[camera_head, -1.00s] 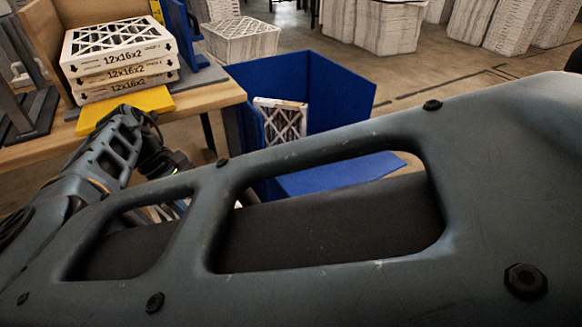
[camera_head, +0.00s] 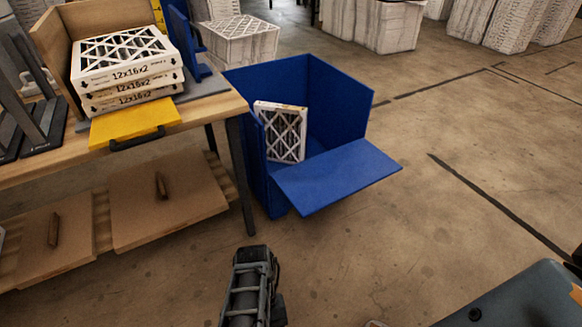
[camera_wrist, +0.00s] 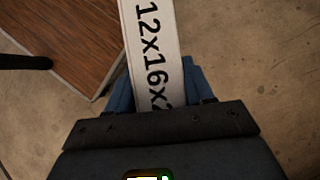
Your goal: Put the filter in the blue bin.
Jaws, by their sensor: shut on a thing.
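My gripper (camera_wrist: 160,88) is shut on a white-framed filter (camera_wrist: 152,50) printed "12x16x2", in the wrist view. The held filter stands out beyond the fingers over the floor, and its far end is cut off by the frame's top edge. In the head view the held filter does not show; only dark parts of my arm show at the bottom. The blue bin (camera_head: 338,108) stands on the floor right of the workbench, its front flap folded out. Another filter (camera_head: 283,132) leans upright inside it, at the left. A stack of filters (camera_head: 125,65) sits on the bench.
The wooden workbench (camera_head: 215,107) carries a yellow plate (camera_head: 135,123) with a black handle at its edge. Brown panels (camera_head: 165,200) lie on its lower shelf. A wooden surface (camera_wrist: 75,40) is close left of the held filter. Floor before and right of the bin is clear.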

